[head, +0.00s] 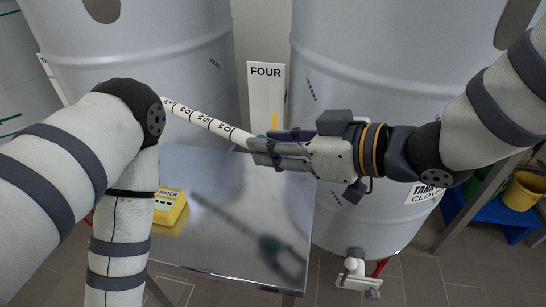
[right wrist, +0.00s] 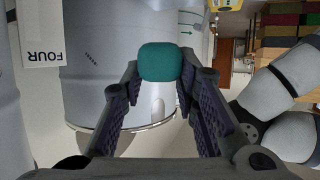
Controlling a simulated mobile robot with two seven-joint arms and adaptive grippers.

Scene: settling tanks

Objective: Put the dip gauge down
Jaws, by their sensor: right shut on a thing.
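The dip gauge (head: 210,123) is a white rod with black marks and figures. In the head view it slants up to the left from my right gripper (head: 265,148), above the shiny metal table (head: 235,215), and its far part passes behind my left arm. My right gripper is shut on the gauge near its lower right end. In the right wrist view the gauge's teal end (right wrist: 158,62) sits between the fingertips. The table mirrors the gauge and gripper. My left arm crosses the left of the head view; its gripper is out of view.
A yellow box (head: 171,211) marked WATER stands at the table's left, partly behind my left arm. Two large grey tanks (head: 375,120) rise behind the table, with a FOUR sign (head: 265,90) between them. A yellow bucket (head: 523,191) stands at right. The table's middle and right are clear.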

